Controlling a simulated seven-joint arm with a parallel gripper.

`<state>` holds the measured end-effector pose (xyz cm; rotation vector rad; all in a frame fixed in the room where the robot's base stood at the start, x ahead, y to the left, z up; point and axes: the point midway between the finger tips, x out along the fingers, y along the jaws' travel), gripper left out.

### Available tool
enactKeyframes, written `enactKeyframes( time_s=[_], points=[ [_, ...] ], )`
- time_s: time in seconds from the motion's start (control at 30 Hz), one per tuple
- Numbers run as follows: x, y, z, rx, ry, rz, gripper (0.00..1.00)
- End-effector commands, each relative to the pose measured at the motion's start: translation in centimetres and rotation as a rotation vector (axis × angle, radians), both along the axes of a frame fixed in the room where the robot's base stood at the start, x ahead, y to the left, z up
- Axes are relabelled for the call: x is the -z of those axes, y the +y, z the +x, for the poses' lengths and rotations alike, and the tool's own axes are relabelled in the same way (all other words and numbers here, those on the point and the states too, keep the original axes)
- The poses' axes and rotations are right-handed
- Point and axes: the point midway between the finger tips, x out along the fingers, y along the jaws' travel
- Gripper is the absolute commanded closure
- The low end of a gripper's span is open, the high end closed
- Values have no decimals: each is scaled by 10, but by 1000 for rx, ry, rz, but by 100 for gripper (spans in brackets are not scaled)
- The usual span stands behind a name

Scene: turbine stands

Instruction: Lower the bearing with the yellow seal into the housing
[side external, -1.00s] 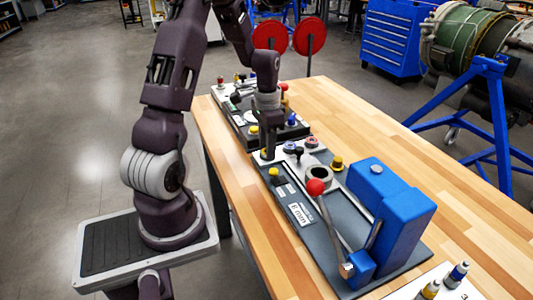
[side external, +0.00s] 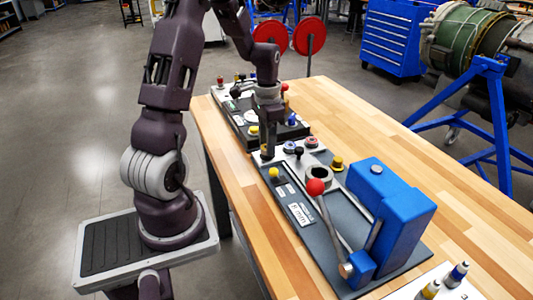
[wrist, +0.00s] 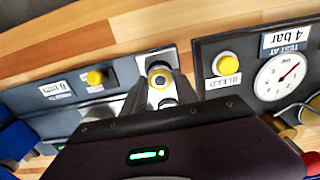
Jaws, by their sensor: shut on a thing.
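The bearing with the yellow seal (wrist: 159,80) shows in the wrist view as a yellow ring between my fingertips, on a pale plate. I cannot tell whether the bearing is clear of the plate. The likely housing, a grey ring with a dark bore (side external: 318,175), stands to the right on the same panel, beside the lever; nothing shows in its opening.
A blue-seal bearing (side external: 290,147) and a red-seal one (side external: 311,141) sit close to my gripper. A yellow knob (side external: 274,173) is near. Bare wood lies at the right.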

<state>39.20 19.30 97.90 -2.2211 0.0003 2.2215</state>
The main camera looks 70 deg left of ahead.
Motion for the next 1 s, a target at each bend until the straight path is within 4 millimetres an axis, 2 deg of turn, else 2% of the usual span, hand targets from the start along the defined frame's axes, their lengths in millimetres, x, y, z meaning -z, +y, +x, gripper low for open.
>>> enactKeyframes(
  time_s=[0.43,1.0],
  points=[
    [-8,0,0,0,-1,1,100],
    [-63,0,0,0,-2,1,100]
  ],
)
